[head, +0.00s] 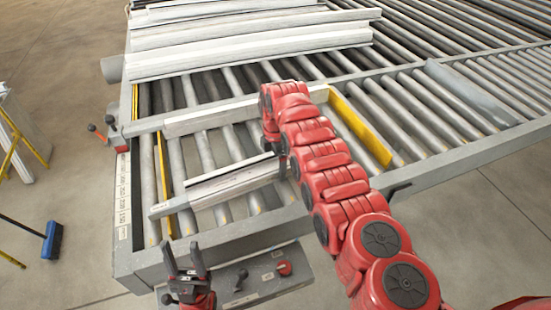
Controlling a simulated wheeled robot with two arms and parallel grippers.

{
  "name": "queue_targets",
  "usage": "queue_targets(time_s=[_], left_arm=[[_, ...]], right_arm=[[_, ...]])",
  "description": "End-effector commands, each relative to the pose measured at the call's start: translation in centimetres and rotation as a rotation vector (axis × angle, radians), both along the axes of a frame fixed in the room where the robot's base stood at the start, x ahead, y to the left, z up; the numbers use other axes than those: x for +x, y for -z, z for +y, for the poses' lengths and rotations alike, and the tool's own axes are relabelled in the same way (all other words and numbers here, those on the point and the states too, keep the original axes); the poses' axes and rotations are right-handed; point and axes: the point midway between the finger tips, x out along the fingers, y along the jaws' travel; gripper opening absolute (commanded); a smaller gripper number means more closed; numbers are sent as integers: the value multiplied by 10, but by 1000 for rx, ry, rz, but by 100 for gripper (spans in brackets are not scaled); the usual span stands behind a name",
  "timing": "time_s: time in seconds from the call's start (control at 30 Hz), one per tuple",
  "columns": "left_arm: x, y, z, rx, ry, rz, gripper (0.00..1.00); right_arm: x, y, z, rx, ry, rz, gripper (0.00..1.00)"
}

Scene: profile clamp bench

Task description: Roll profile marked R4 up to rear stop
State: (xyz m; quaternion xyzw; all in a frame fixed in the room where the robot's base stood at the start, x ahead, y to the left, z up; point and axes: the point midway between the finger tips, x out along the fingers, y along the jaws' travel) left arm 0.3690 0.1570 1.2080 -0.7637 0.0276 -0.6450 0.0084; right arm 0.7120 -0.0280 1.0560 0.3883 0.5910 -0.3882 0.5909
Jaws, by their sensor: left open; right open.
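A short pale profile (230,182) with a dark upper edge lies across the rollers on the near part of the bench; no R4 mark is legible. A longer pale bar (210,119) crosses the rollers behind it, with a gap of bare rollers between; I cannot tell if this is the rear stop. My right gripper (283,165) points down at the right end of the short profile, partly hidden by my arm; its contact with the profile is unclear. My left gripper (186,262) is open and empty, upright in front of the bench's near edge.
Several long white profiles (250,40) lie at the back. A yellow plate (360,125) stands on the right; a yellow strip (163,185) runs along the left. A control box with a red button (284,268) is at the near edge. A blue broom (52,240) is on the floor.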

Motion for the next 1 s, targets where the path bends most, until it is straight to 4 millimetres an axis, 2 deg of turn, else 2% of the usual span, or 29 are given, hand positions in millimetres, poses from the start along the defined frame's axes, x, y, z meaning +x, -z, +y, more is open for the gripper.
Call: queue_targets(time_s=[0.2,0.73,0.77,1.0], left_arm=[[0,-1,0,0,0,0,50],[0,0,0,0,0,0,50],[0,0,0,0,0,0,50],[0,2,0,0,0,0,50]], right_arm=[[0,-1,0,0,0,0,98],[0,0,0,0,0,1,3],[0,0,0,0,0,1,0],[-1,1,0,0,81,3,0]])
